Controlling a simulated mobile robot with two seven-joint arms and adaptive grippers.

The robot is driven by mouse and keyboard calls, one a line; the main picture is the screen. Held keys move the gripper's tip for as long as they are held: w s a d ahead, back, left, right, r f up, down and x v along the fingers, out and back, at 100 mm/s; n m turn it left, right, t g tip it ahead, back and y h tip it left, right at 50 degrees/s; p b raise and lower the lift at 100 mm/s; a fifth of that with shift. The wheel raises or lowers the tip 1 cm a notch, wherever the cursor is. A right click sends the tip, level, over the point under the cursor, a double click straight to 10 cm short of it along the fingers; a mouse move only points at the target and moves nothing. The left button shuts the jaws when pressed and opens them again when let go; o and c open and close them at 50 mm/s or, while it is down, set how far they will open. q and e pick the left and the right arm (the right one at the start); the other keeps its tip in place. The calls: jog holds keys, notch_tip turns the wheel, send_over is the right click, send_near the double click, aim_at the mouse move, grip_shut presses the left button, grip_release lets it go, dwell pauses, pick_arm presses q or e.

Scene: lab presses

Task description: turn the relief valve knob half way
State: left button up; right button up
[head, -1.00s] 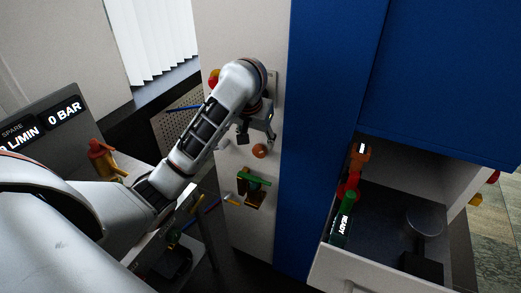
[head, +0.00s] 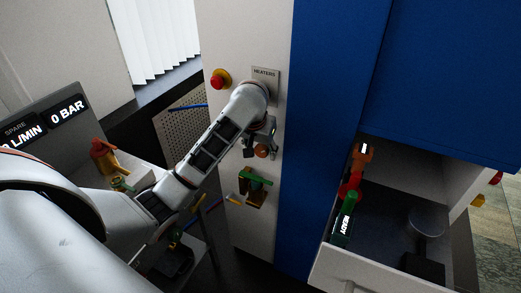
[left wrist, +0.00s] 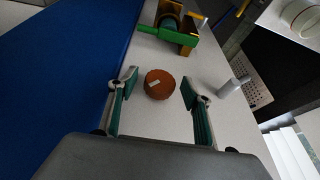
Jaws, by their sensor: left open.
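The knob (head: 262,151) is round and orange-brown, on the pale front panel below the heaters label. In the left wrist view, the knob (left wrist: 159,86) has a small pale mark on its face. I take it to be the relief valve knob. My left gripper (head: 262,147) is open in front of the panel at the knob. In the left wrist view, the knob shows between the two spread fingers of the gripper (left wrist: 160,95), with a gap on each side. I see no contact. My right gripper is not in view.
A green-handled brass valve (head: 254,186) sits just below the knob. A red button on a yellow base (head: 220,80) is at upper left. A blue panel (head: 325,130) stands to the right.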

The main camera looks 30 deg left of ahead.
pick_arm(q)
jog(key=c, duration=1.1)
jog(key=shift+d+y, duration=0.1)
jog(key=shift+y, duration=0.3)
jog(key=shift+d+f+m+y, duration=0.1)
jog(key=shift+d+m+y, duration=0.1)
jog(key=shift+y, duration=0.55)
jog(key=shift+d+m+y, duration=0.1)
jog(key=shift+m+y, duration=0.1)
jog(key=shift+y, duration=1.75)
jog(key=shift+m, duration=0.3)
jog(key=o, duration=1.1)
jog(key=shift+a, duration=0.1)
